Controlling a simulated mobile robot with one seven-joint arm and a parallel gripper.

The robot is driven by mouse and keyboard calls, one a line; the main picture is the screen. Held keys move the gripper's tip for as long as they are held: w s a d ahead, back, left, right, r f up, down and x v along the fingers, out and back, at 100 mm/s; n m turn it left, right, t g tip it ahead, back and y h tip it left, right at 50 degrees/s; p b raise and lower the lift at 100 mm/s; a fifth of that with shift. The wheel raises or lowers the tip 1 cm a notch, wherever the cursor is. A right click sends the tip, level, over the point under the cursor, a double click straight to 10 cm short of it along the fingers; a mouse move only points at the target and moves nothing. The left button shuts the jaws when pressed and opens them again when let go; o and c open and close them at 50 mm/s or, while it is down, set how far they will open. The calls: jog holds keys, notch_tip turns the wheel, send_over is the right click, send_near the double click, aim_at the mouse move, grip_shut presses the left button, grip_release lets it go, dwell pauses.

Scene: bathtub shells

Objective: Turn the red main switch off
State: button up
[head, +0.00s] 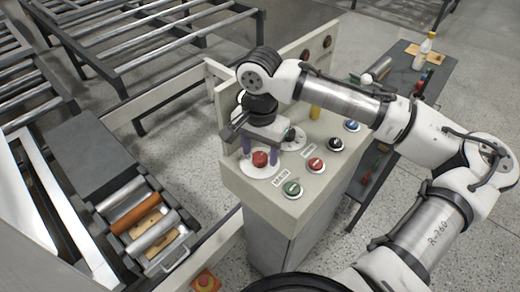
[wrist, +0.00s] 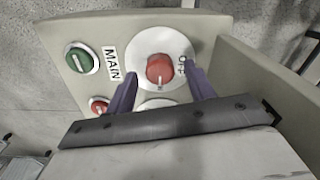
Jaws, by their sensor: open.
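The red main switch (wrist: 160,69) is a round knob on a white disc, with MAIN (wrist: 116,63) and OFF (wrist: 183,66) printed near it. A pale mark on the knob's edge faces the bottom of the wrist view, not the OFF lettering. In the head view the red main switch (head: 260,159) is at the left end of the cream console (head: 301,185). My gripper (head: 259,151) is above it, pointing down. In the wrist view my gripper (wrist: 158,76) is open, one purple finger on each side of the knob, with gaps visible. Finger contact cannot be told.
A green knob (head: 292,188), a red knob (head: 316,164) and other knobs sit close by on the console. The console's raised back panel (wrist: 270,85) stands beside the switch. A tray of rollers (head: 130,205) is at the left, a dark bench (head: 405,75) at the right.

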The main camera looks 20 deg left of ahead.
jog(key=shift+f, duration=0.45)
jog(key=shift+c, duration=0.2)
jog(key=c, duration=0.9)
jog(key=shift+c, duration=0.2)
